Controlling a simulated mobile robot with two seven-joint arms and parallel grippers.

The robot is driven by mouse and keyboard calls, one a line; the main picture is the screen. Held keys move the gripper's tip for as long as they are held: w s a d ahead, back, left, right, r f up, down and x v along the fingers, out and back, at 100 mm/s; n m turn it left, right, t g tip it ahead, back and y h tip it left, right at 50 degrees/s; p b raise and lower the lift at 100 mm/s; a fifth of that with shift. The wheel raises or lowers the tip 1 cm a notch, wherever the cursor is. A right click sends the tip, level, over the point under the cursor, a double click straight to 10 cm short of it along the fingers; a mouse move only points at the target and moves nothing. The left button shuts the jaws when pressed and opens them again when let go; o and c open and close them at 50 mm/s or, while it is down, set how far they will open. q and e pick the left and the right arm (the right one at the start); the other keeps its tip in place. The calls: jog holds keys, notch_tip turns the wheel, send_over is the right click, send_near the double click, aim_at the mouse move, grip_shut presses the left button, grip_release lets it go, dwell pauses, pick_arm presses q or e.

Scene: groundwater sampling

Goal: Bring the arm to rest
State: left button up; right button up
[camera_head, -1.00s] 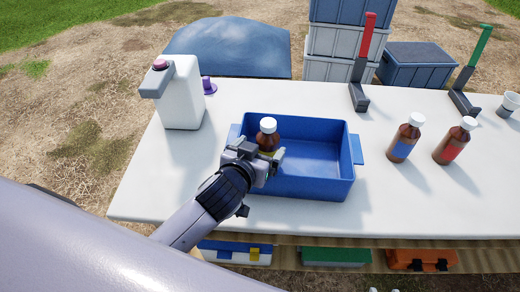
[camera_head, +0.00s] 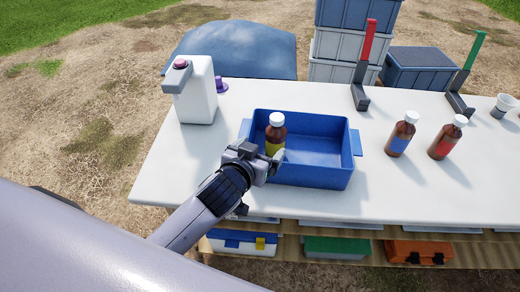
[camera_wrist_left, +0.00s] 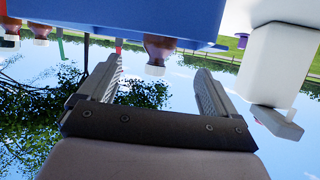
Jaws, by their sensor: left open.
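My left gripper (camera_head: 262,163) is open and empty at the near left edge of the blue tray (camera_head: 318,180). A brown bottle with a white cap and yellow label (camera_head: 275,135) stands upright in the tray's left end, just beyond the fingers. In the left wrist view, which is upside down, the open fingers of my left gripper (camera_wrist_left: 158,66) are spread, with the bottle's neck and cap (camera_wrist_left: 156,48) seen beyond them and nothing held. My right gripper is not in view.
A white jug (camera_head: 195,95) and a purple cap (camera_head: 221,85) stand left on the white table (camera_head: 430,195). Bottles with blue (camera_head: 401,135) and red labels (camera_head: 447,138) stand right. Red (camera_head: 365,60) and green (camera_head: 470,70) posts stand behind. The front left table is clear.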

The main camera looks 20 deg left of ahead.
pick_arm(q)
jog(key=s+a+f+g, duration=0.2)
jog(key=s+g, duration=0.1)
jog(key=s, duration=0.6)
jog(key=s+a+f+m+g, duration=0.1)
jog(key=s+a+f+g, duration=0.2)
jog(key=s, duration=0.5)
jog(key=s+a+f+g, duration=0.15)
jog(key=s+g, duration=0.25)
jog(key=s, duration=0.5)
jog(key=w+d+f+t+h, duration=0.1)
jog(key=w+d+f+t, duration=0.1)
jog(key=w+f+t, duration=0.4)
notch_tip(320, 180, down, 3)
jog(key=shift+w+r+m+t, duration=0.2)
jog(key=shift+m+t, duration=0.2)
jog(key=shift+t, duration=0.2)
